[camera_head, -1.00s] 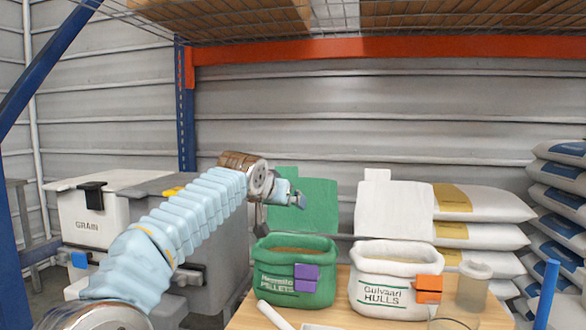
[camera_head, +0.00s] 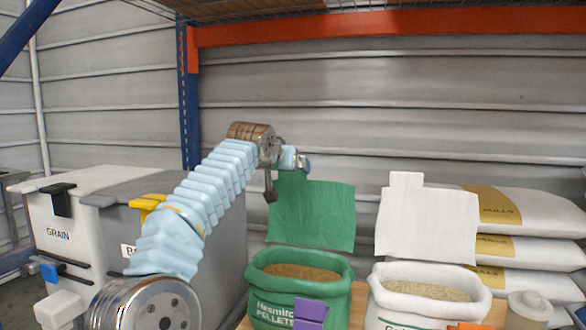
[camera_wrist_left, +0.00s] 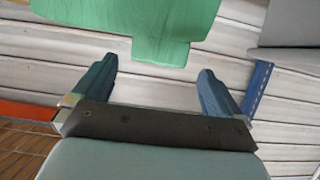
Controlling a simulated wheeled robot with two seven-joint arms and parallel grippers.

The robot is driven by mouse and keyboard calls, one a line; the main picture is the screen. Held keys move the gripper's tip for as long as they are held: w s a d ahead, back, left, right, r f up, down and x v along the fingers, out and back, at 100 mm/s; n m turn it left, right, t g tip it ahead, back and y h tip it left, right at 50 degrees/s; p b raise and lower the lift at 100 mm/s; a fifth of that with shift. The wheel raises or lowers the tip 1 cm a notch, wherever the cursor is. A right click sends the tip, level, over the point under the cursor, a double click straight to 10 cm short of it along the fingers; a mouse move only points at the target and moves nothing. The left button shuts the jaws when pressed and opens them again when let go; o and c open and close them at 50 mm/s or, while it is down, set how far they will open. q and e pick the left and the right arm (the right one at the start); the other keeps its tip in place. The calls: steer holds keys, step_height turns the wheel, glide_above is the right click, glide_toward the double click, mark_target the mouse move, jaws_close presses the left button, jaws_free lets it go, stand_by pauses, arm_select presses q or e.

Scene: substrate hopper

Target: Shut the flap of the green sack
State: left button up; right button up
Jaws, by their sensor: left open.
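The green sack (camera_head: 300,311) stands open on the table, with brown pellets (camera_head: 302,272) showing inside and a purple clip (camera_head: 310,313) on its front. Its green flap (camera_head: 312,212) stands upright behind the mouth. My left gripper (camera_head: 288,190) is at the flap's top left corner in the head view. In the left wrist view the gripper (camera_wrist_left: 155,85) is open and empty, and the flap's edge with its tab (camera_wrist_left: 160,50) lies just beyond the fingertips. I cannot tell whether a finger touches the flap. My right gripper is not in view.
A white sack (camera_head: 420,308) with a raised white flap (camera_head: 428,225) stands to the right of the green sack. A lidded jar (camera_head: 530,305) is at the far right, before stacked sacks (camera_head: 525,210). Grey and white bins (camera_head: 80,215) stand at left. An orange rack beam (camera_head: 380,25) runs above.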

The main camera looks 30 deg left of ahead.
mark_target(292, 178)
arm_select(q)
steer(key=p+x, duration=0.1)
steer(key=x, duration=0.5)
steer(key=shift+w+a+p, duration=0.1)
steer(key=shift+w+p, duration=0.2)
steer(key=shift+p, duration=0.05)
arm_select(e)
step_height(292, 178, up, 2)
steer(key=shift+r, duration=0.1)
arm_select(q)
steer(key=shift+c, duration=0.5)
